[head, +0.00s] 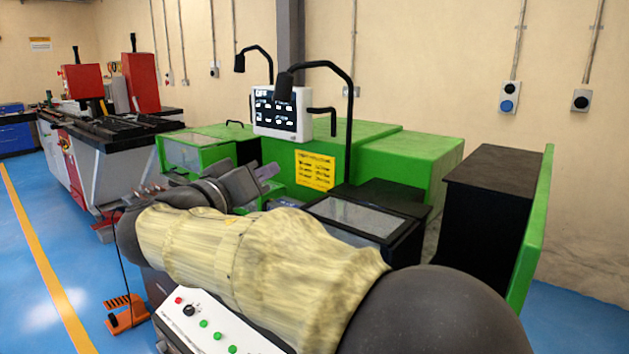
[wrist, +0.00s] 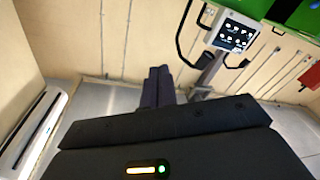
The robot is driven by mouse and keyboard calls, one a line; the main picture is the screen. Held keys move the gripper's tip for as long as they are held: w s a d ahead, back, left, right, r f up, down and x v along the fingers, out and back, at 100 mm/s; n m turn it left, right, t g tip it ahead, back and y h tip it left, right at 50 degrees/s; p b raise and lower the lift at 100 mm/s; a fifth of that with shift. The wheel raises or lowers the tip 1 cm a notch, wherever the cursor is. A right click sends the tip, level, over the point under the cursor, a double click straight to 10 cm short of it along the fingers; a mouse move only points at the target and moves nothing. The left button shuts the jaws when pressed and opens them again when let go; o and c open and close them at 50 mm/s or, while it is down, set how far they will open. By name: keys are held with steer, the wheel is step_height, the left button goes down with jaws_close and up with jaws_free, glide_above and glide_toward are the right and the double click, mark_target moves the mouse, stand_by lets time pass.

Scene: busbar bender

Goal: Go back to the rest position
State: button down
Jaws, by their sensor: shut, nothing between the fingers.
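My gripper (head: 267,171) is at the end of my bent arm, in front of the green busbar bender (head: 405,160). Its fingers point toward the machine in the head view. In the wrist view the two dark fingers (wrist: 158,86) stand side by side, shut, with nothing between them. The bender's white screen (head: 282,111) is above and behind the gripper; it also shows in the wrist view (wrist: 235,36). My arm, in a yellowish cover, crosses the front of the machine and hides part of it. I cannot tell how far the fingers are from the machine.
A control box with buttons (head: 205,330) is below my arm. An orange foot pedal (head: 126,314) is on the blue floor at the lower left. A red and grey machine (head: 85,155) stands further left. Black lamp arms (head: 349,125) rise over the bender. Floor at the left is open.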

steer(key=d+f+n+g+y+b, duration=0.15)
steer(key=d+f+g, duration=0.4)
steer(key=f, duration=0.75)
steer(key=d+f+n+g+y+b, duration=0.1)
steer(key=d+f+n+g+b, duration=0.15)
steer(key=d+f, duration=0.8)
steer(key=s+d+f+m+g+y+b, duration=0.1)
steer(key=s+d+f+g+y+b, duration=0.15)
steer(key=s+f, duration=0.55)
steer(key=s+d+f+m+g+y+b, duration=0.1)
steer(key=s+d+f+m+y+b, duration=0.15)
steer(key=f, duration=0.85)
steer(key=s+d+f+g+y+b, duration=0.2)
steer(key=s+d+f+b, duration=0.15)
steer(key=s+f, duration=0.45)
step_height(320, 180, up, 37)
steer(key=w+a+p, duration=0.1)
steer(key=w+p, duration=0.1)
steer(key=p, duration=3.6)
steer(key=shift+f, duration=0.2)
